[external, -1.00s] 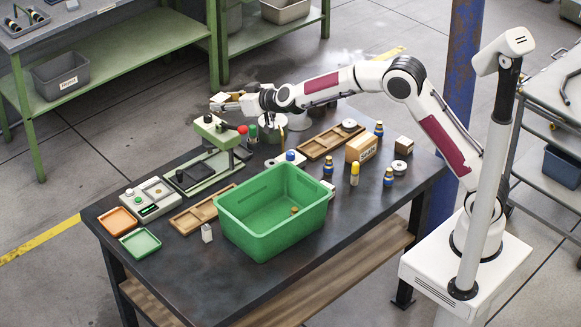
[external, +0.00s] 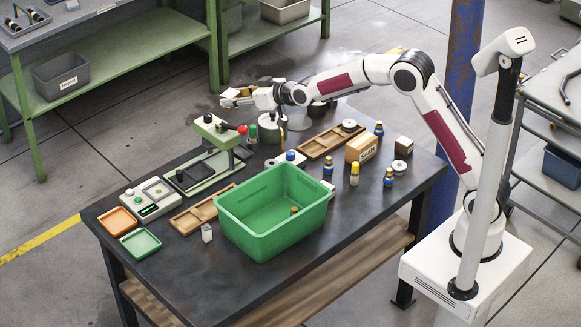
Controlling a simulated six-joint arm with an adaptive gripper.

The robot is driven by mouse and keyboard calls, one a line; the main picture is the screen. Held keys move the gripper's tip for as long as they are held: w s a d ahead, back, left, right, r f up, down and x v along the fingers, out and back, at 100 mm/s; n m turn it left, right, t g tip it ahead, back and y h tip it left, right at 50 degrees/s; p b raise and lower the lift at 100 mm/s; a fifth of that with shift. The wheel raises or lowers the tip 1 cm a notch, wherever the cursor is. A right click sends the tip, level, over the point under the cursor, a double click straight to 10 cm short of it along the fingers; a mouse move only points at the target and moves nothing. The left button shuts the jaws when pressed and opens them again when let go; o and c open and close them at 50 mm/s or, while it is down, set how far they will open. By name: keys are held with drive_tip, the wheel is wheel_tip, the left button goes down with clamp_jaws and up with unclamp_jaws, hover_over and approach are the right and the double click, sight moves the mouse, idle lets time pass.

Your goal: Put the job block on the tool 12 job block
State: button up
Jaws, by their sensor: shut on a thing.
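My gripper (external: 232,98) is in the air above the far left part of the table, behind the press with the red knob. It is shut on a small pale block (external: 230,93), which is partly hidden by the fingers. The block is clear of the table. It is too small in the picture to read any mark on it. A small white block (external: 207,233) stands on the table left of the green bin. I cannot tell which of these is the tool 12 job block.
A large green bin (external: 250,229) stands mid-table with a small orange-brown piece inside. A green press (external: 215,130), wooden trays (external: 190,220), a cardboard box (external: 361,146) and several small bottles (external: 354,175) crowd around it. The table's front is clear.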

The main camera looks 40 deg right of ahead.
drive_tip(key=shift+d, duration=1.35)
drive_tip(key=n+g+y, duration=0.4)
drive_tip(key=n+y, duration=0.2)
hover_over(330, 186)
wheel_tip(330, 186, down, 14)
drive_tip(key=shift+f, duration=1.35)
drive_tip(key=shift+f, duration=0.15)
drive_tip(key=shift+f, duration=2.8)
drive_tip(key=shift+f, duration=0.15)
drive_tip(key=shift+f, duration=1.9)
